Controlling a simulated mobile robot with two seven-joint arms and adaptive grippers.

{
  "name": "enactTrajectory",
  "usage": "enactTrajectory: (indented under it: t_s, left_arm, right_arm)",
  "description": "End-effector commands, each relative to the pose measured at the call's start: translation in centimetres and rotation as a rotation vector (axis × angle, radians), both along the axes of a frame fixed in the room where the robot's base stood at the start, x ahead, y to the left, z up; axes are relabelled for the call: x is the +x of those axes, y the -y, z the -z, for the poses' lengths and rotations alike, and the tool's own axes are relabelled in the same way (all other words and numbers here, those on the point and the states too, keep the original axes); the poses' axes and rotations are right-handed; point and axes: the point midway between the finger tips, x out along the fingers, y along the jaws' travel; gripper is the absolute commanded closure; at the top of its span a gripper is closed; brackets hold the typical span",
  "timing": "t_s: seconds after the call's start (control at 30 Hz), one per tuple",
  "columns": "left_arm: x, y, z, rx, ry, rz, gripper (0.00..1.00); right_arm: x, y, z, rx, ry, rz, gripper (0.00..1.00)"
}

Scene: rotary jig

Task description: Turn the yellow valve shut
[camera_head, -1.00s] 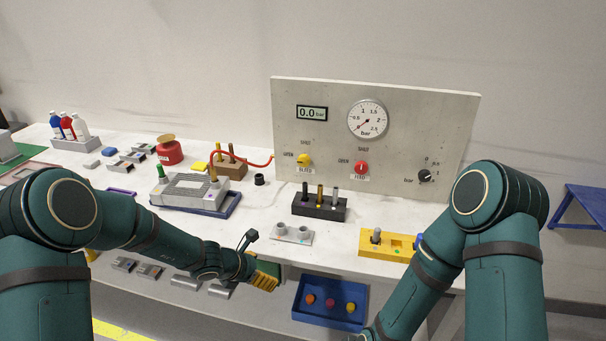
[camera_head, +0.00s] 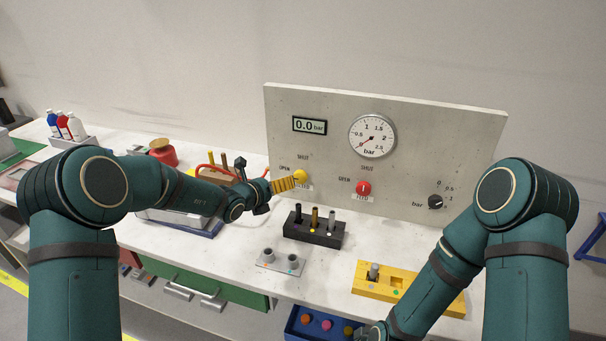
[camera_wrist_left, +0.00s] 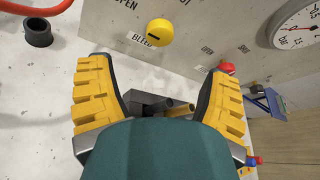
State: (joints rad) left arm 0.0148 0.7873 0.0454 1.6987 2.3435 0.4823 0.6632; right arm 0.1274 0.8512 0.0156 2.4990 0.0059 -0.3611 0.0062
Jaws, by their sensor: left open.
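The yellow valve (camera_head: 301,176) is a round knob low on the left of the grey panel (camera_head: 430,118), with SHUT printed above it and OPEN to its left. In the left wrist view the yellow valve (camera_wrist_left: 159,32) shows a short dark mark and sits ahead of the fingertips, apart from them. I cannot tell which label the mark points to. My left gripper (camera_head: 286,185) is just left of the knob in the head view. In its wrist view the left gripper (camera_wrist_left: 155,70) is open and empty.
The red valve (camera_head: 363,188), black dial (camera_head: 435,202) and gauge (camera_head: 372,136) are to the right on the panel. A black block with upright pins (camera_head: 314,234) stands below the left gripper. A red hose (camera_wrist_left: 40,7) and black cup (camera_wrist_left: 39,32) are near its left finger.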

Motion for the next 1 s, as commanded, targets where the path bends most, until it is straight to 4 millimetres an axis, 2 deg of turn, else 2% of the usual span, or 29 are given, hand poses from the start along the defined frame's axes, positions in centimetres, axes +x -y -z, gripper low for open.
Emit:
enactTrajectory:
  t_s: [0.6, 0.8, 1.0]
  left_arm:
    - [7.9, 5.3, 3.6, 0.001, 0.0, 0.002, 0.21]
    - [9.5, 6.3, 4.2, 0.002, 0.0, 0.002, 0.21]
    - [10.2, 6.7, 4.5, 0.002, 0.0, 0.002, 0.21]
  right_arm:
    - [0.0, 0.0, -0.1, 0.0, 0.001, 0.0, 0.53]
    - [0.1, 0.0, -0.3, 0.0, 0.002, 0.002, 0.53]
    - [0.1, 0.0, -0.4, 0.0, 0.003, 0.002, 0.53]
